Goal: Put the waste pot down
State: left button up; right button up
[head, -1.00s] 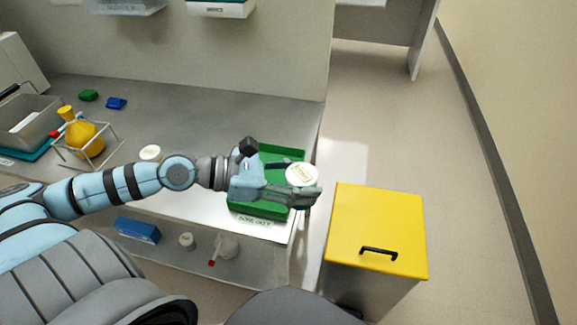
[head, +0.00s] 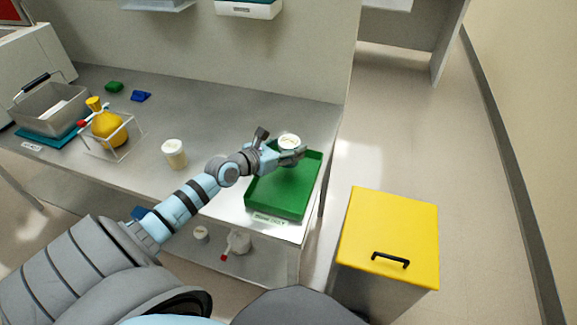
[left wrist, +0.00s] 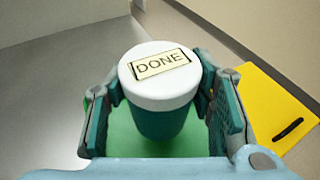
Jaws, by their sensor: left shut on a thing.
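The waste pot (head: 289,141) has a white lid, and it is at the far edge of the green tray (head: 290,192) on the bench corner. In the left wrist view the lid of the waste pot (left wrist: 160,77) bears a label reading DONE, and its body looks dark green. My left gripper (head: 297,153) is shut on the pot, with one finger on each side of it. The pot looks upright. Whether its base touches the tray is hidden. The tray floor in front of the gripper is empty. My right gripper is out of view.
A lidded pot (head: 174,153) stands on the bench left of the tray. A yellow-lidded bin (head: 391,235) stands right of the bench. The back middle of the bench is clear.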

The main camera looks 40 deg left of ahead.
pick_arm(q)
notch_tip(320, 180, down, 5)
jog(key=b, duration=0.3)
jog(key=shift+f, duration=0.2)
jog(key=shift+r, duration=0.2)
jog(key=shift+f, duration=0.2)
jog(key=o, duration=1.3)
jog(key=shift+c, duration=0.2)
jog(key=shift+r, duration=0.2)
jog(key=p+v, duration=0.5)
jog(key=v, duration=0.7)
jog(key=shift+p, duration=0.35)
